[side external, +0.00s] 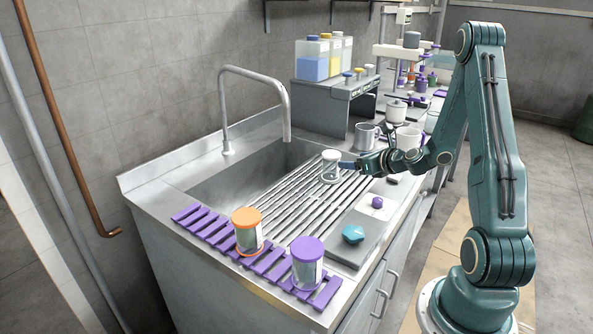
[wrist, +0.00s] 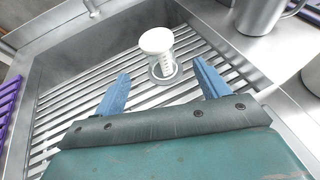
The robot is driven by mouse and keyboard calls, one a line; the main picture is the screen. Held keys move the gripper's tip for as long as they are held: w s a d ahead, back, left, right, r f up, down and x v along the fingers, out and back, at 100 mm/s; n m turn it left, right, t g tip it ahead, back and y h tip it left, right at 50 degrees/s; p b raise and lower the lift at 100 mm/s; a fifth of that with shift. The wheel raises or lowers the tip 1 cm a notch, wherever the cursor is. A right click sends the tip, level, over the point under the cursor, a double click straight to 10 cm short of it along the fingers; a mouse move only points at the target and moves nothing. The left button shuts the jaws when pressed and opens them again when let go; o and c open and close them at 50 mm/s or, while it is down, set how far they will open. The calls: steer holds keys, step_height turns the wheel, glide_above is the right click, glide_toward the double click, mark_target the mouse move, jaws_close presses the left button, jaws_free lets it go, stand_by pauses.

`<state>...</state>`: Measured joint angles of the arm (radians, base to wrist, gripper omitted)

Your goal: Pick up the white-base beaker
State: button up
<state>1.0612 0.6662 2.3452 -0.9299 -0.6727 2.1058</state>
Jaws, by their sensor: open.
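The white-base beaker (side external: 330,166) is a small clear vessel with a white disc on top. The fingers are wide apart and hold nothing. The side view does not show clearly whether a finger touches the beaker.
An orange-lidded beaker (side external: 247,231) and a purple-lidded beaker (side external: 306,262) stand on purple slats (side external: 267,262) at the front. A tall faucet (side external: 286,105) arches over the sink. A teal object (side external: 353,234) lies at the right.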

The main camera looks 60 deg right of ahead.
mark_target(337, 160)
steer(key=shift+x, duration=3.1)
steer(key=shift+w, duration=0.2)
steer(key=shift+x, duration=2.5)
steer(key=shift+a, duration=0.1)
steer(key=c, duration=1.1)
steer(key=shift+r, duration=0.15)
step_height(337, 160, up, 20)
steer(key=shift+f, duration=0.1)
